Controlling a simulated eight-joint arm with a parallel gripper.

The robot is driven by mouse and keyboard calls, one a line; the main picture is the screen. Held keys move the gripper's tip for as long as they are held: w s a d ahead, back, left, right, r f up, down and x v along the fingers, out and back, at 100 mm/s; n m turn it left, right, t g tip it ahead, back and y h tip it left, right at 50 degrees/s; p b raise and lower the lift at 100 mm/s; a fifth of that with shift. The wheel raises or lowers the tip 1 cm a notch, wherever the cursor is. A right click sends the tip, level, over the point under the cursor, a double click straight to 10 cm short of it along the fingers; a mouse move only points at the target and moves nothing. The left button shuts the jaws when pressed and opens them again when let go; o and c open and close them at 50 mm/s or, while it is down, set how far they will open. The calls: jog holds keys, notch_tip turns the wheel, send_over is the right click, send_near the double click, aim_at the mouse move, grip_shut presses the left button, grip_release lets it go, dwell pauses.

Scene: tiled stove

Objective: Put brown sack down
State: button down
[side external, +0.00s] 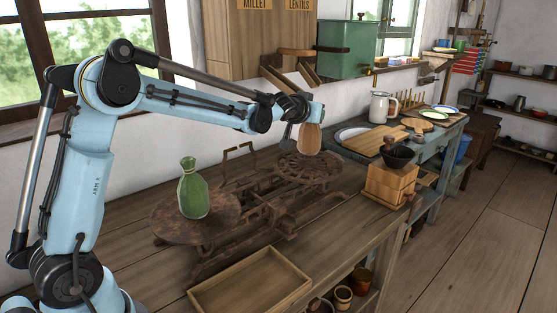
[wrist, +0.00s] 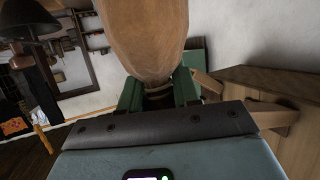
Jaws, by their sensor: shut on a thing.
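The brown sack (side external: 309,141) is at the right pan (side external: 298,172) of a rusty balance scale. Its lower end is at the pan's far part in the side view; I cannot tell whether it touches. My gripper (side external: 311,119) is shut on the sack. In the wrist view the green fingers of my gripper (wrist: 158,94) close around the sack's narrow neck, and the tan, rounded body of the brown sack (wrist: 146,38) extends beyond them. A green tied sack (side external: 193,190) stands upright on the scale's left pan (side external: 168,229).
An empty wooden tray (side external: 250,287) lies at the bench's front edge. A wooden grinder (side external: 388,186) with a dark bowl stands right of the scale. Wooden bins (side external: 258,45) are on the wall behind. A white jug (side external: 380,107) and boards are farther right.

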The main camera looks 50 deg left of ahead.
aim_at(307, 125)
jog(key=shift+f, duration=1.75)
jog(key=shift+f, duration=0.15)
jog(key=c, duration=0.8)
grip_release()
jog(key=shift+s+d+r, duration=0.25)
jog(key=shift+s+r, duration=0.1)
jog(key=shift+s, duration=0.2)
jog(key=v, duration=1)
jog(key=s+d+f+m+g+h, duration=0.1)
jog(key=s+d+f+g, duration=0.1)
jog(key=s, duration=0.5)
jog(key=s+d+f+m+g+h, duration=0.2)
jog(key=s+d+f, duration=0.2)
jog(key=s, duration=0.4)
jog(key=s+d+f+m+g+h, duration=0.1)
jog(key=s+d+f+g+h, duration=0.1)
jog(key=s, duration=0.5)
jog(key=shift+s+d+f, duration=0.25)
jog(key=shift+d+f, duration=0.4)
jog(key=shift+d, duration=0.25)
